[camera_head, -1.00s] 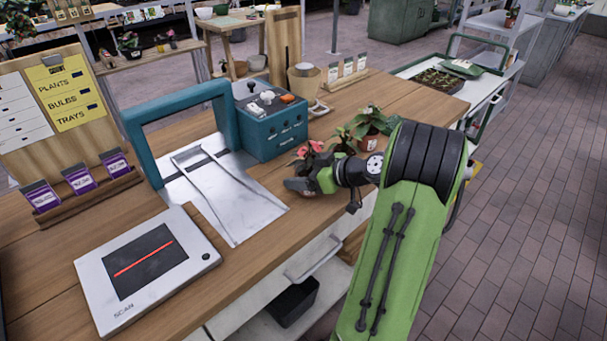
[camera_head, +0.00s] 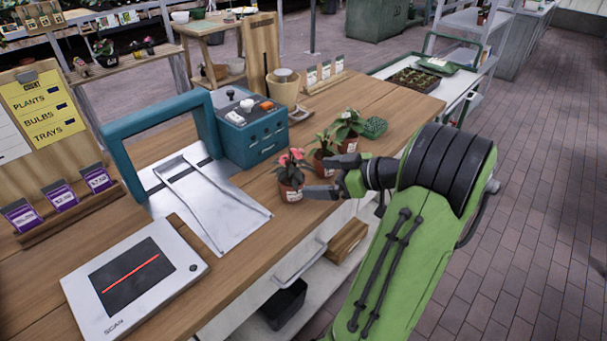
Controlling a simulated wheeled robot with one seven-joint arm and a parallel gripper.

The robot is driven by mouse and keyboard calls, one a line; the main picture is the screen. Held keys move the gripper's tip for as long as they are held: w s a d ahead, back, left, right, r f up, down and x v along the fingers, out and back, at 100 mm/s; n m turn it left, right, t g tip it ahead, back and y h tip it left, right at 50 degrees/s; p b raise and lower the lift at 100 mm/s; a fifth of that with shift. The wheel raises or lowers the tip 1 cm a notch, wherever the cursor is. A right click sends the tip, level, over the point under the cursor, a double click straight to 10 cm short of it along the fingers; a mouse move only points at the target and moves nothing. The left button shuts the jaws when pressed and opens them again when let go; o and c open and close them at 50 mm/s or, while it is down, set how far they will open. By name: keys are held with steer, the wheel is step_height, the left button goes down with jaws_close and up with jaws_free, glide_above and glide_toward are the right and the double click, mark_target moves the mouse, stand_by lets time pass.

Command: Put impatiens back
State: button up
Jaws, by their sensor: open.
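A small terracotta pot with a pink-red flowering plant, seemingly the impatiens (camera_head: 291,191), stands upright on the wooden counter (camera_head: 240,272). It is at the front edge, right of the metal ramp. My gripper (camera_head: 324,177) is open just right of this pot, fingers pointing left towards it. I see nothing between the fingers. Two more potted plants stand behind in a row: a leafy one (camera_head: 325,161) and another leafy one with a pale bloom (camera_head: 348,142). My gripper partly hides the base of the nearer one.
A teal arch (camera_head: 118,137) and teal machine (camera_head: 250,137) flank the metal ramp (camera_head: 213,202). A scan pad (camera_head: 133,275) lies front left. A cart with a seedling tray (camera_head: 415,80) stands beyond the counter.

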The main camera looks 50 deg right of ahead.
steer(key=w+a+r+g, duration=0.1)
steer(key=a+g, duration=0.2)
steer(key=a, duration=0.8)
steer(key=w+a+r+g, duration=0.1)
steer(key=a+r+g, duration=0.15)
steer(key=a, duration=0.75)
steer(key=s+a+m+g+h, duration=0.1)
steer(key=s+a+m+h, duration=0.2)
steer(key=s+a, duration=0.4)
steer(key=s, duration=0.6)
steer(key=shift+s+a+f+m+h, duration=0.15)
steer(key=shift+s+f+m+h, duration=0.1)
steer(key=shift+f+m+h, duration=0.1)
